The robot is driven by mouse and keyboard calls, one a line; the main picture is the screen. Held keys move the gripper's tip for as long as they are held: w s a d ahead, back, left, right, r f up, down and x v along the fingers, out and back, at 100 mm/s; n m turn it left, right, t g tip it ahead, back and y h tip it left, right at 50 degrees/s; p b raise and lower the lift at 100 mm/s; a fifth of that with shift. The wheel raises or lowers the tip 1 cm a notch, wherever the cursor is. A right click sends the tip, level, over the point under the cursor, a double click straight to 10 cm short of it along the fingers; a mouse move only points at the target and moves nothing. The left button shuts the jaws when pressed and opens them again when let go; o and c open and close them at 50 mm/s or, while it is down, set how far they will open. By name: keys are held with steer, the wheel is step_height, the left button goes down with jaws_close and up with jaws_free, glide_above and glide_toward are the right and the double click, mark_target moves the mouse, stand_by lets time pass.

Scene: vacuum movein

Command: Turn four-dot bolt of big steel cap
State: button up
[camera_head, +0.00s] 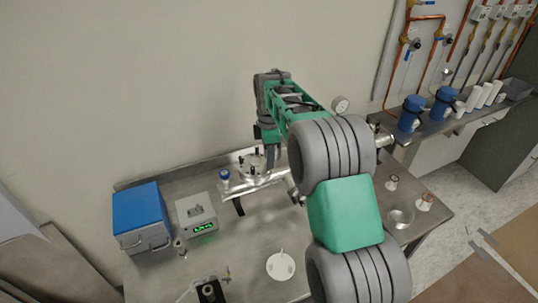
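The big steel cap (246,173) sits at the back middle of the steel bench, with several dark upright bolts around it. The dots on the bolts are too small to read, so I cannot tell which is the four-dot bolt. My gripper (271,157) hangs from my green and grey arm, pointing down at the right side of the cap. I cannot tell whether it touches a bolt. Its fingers are small and dark here, and the gap between them does not show. My arm hides the area right of the cap.
A blue box (140,213) and a grey unit with a green display (197,214) stand left on the bench. A round gauge (341,104) rises behind my arm. A white disc (281,266) lies in front. A glass bowl (400,218) is at right.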

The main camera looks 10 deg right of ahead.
jaws_close()
stand_by(0.4)
